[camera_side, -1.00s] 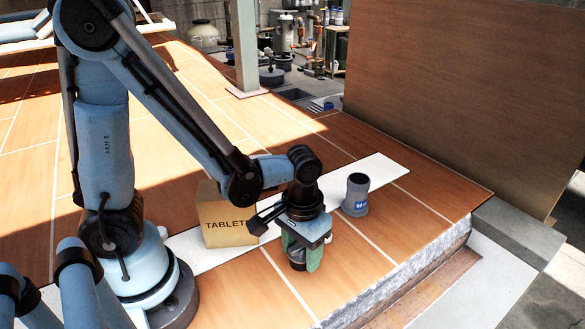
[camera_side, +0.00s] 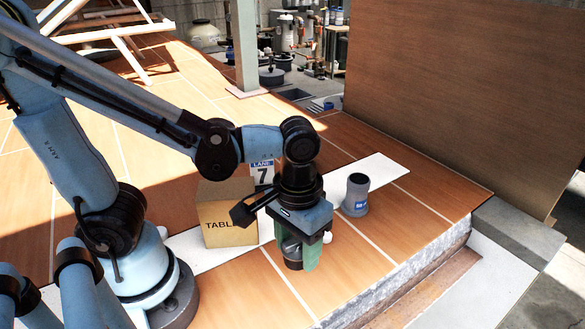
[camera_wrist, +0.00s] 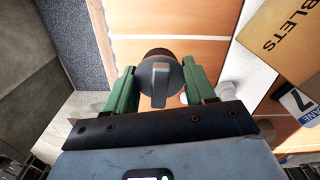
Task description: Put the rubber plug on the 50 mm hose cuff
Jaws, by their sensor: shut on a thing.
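My gripper (camera_side: 298,258) points down over the tiled deck, with green fingers. In the wrist view my gripper (camera_wrist: 158,88) is shut on the rubber plug (camera_wrist: 158,84), a round grey piece with a raised bar across its top. The plug (camera_side: 292,252) also shows between the fingers in the side view. I cannot tell whether its underside touches the deck. I do not make out the cuff in the wrist view.
A cardboard box marked TABLETS (camera_side: 228,225) stands close left of my gripper. A LANE 7 sign (camera_side: 263,174) stands behind it. A small white thing (camera_side: 327,238) lies beside the fingers. The deck's rough edge (camera_side: 425,275) is at the front right. A brown board rises behind.

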